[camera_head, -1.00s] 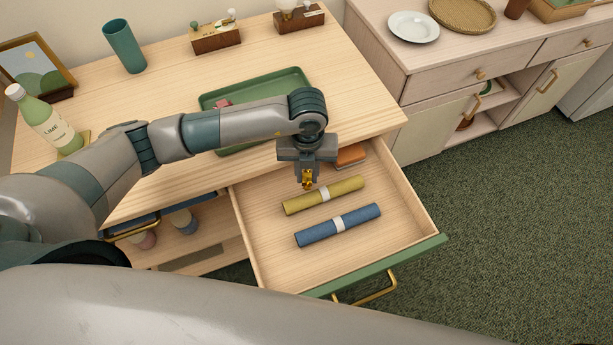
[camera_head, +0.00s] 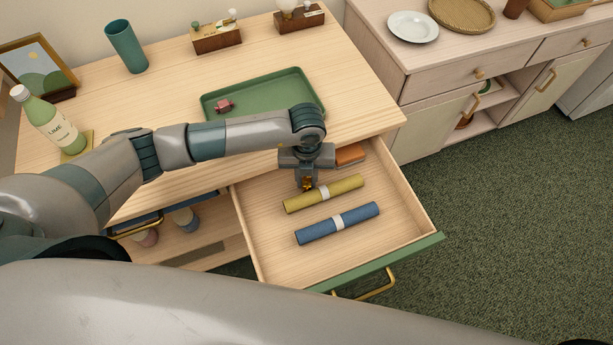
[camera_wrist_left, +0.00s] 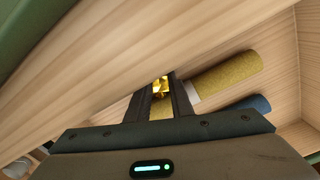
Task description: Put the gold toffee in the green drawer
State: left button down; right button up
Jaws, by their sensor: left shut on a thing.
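The gold toffee (camera_head: 307,182) is held between the fingertips of my left gripper (camera_head: 307,186), which is shut on it. It also shows as a shiny gold piece in the left wrist view (camera_wrist_left: 160,86). The green drawer (camera_head: 408,253) has a green front with a brass handle and stands pulled open. My left gripper points down inside the drawer's outline, near its back left part, just behind a yellow roll. I cannot tell whether the toffee touches the drawer floor. My right gripper is not in view.
The drawer holds a yellow roll (camera_head: 345,186), a blue roll (camera_head: 355,216) and an orange item (camera_head: 350,154). On the table above are a green tray (camera_head: 285,83) with a small red object (camera_head: 224,105), a lime bottle (camera_head: 50,122) and a teal cup (camera_head: 126,46).

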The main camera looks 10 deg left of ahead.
pick_arm(q)
jog(key=shift+f, duration=0.1)
jog(key=shift+f, duration=0.15)
jog(key=c, duration=1.8)
grip_release()
jog(key=shift+c, duration=0.2)
